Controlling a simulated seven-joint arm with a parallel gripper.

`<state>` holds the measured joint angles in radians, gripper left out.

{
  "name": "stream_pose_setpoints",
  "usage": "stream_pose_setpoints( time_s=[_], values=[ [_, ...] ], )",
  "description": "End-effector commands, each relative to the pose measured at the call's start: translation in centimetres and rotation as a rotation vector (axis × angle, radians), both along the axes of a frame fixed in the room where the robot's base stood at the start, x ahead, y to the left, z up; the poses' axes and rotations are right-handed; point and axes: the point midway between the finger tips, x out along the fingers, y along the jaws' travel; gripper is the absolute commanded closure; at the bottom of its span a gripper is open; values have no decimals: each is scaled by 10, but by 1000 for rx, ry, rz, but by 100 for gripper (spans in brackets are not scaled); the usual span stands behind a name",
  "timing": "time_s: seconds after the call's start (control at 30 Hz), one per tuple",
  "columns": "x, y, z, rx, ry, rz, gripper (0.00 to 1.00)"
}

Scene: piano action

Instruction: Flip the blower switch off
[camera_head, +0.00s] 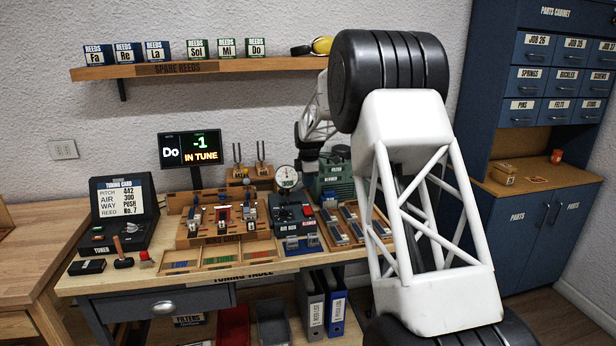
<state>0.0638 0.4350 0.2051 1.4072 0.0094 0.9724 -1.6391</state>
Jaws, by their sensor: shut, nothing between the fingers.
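The air box (284,217) is a dark unit in the middle of the tuning table, with a round dial gauge (287,179) above it reading about 300. A small red switch (308,211) sits at its right side, above a small label that seems to read blower. Which way the switch is tipped is too small to tell. My gripper (309,172) hangs behind the gauge, in front of the green blower unit (338,180), above and beyond the switch. It looks shut and empty. Its fingertips are small, dark and partly hidden.
Reed stands (222,222) are left of the air box, and a tray of dark blocks (343,224) is right. A monitor (190,149) shows Do, -1, in tune. The tuner case (122,212) and a hammer (122,254) are at left. My arm covers the table's right end.

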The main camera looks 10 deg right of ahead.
Motion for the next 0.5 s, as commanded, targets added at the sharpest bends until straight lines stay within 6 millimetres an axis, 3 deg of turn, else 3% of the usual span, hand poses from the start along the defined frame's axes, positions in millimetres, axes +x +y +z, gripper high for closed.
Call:
stream_pose_setpoints(
  time_s=[0.5],
  values=[
    [9, 0, -77, 0, 2, 0, 100]
  ],
)
